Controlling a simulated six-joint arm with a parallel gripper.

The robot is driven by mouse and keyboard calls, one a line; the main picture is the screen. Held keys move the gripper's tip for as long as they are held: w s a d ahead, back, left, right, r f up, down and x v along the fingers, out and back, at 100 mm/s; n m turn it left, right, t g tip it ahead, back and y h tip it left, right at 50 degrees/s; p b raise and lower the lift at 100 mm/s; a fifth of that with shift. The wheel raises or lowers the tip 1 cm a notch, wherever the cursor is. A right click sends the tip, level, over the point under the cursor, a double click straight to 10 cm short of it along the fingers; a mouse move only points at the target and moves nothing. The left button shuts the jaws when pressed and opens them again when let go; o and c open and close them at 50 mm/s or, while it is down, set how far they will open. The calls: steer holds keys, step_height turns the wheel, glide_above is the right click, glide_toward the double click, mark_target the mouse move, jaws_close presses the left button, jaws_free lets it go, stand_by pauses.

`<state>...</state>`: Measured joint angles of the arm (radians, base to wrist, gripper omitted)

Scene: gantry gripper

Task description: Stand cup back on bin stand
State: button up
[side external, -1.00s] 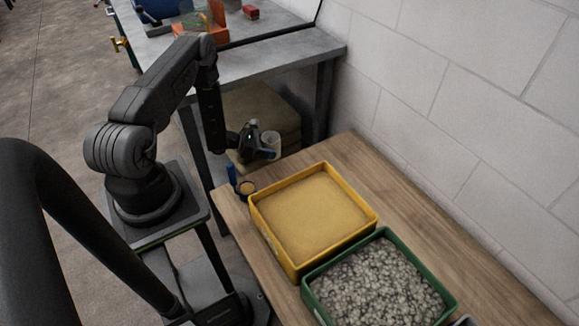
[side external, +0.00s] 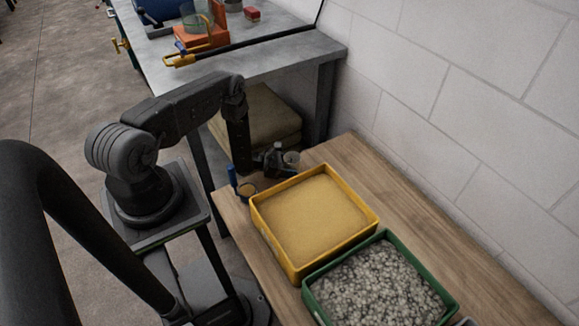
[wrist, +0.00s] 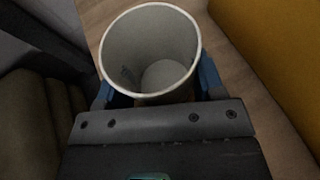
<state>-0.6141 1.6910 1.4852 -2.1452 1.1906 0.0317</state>
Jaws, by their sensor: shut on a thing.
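My gripper also shows in the side view (side external: 282,160), low over the wooden table. Whether the cup's base touches the table is hidden.
The yellow bin holds sand-coloured material. A green bin (side external: 316,307) of grey stones stands nearer. The wooden table (side external: 425,205) is clear to the right, toward the wall. A grey metal bench (side external: 270,62) with several items stands behind.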

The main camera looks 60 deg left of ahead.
steer(key=shift+f, duration=0.15)
steer(key=o, duration=0.9)
